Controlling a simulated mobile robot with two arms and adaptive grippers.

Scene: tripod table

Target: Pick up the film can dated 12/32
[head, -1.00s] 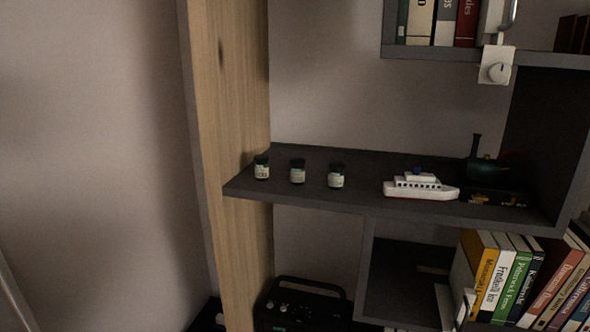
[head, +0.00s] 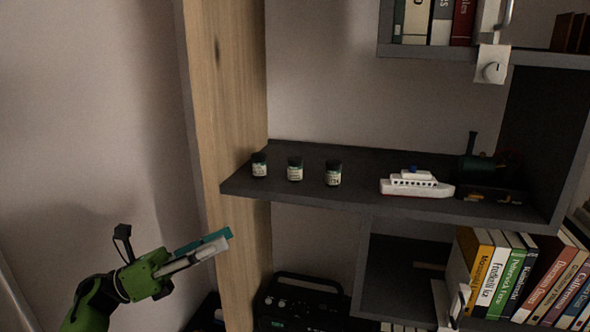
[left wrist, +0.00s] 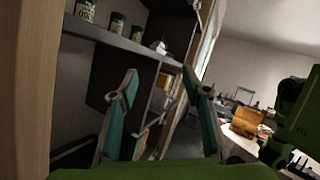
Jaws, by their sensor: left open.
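Three small dark-lidded film cans with pale labels stand upright in a row on the dark shelf (head: 300,199): a left can (head: 259,166), a middle can (head: 295,169) and a right can (head: 333,174). Their label dates are too small to read surely, so I cannot tell which is dated 12/32. My left gripper (head: 224,241) is open and empty, below and left of the cans, apart from the shelf. In the left wrist view its teal-padded fingers (left wrist: 162,82) are spread, with the cans (left wrist: 116,23) above them at the upper left. My right gripper is not in view.
A wooden upright panel (head: 227,110) borders the shelf's left end. A white toy boat (head: 415,185) and a dark green toy engine (head: 477,166) stand right of the cans. A black radio-like device (head: 300,304) sits below. Books (head: 490,275) fill the lower right.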

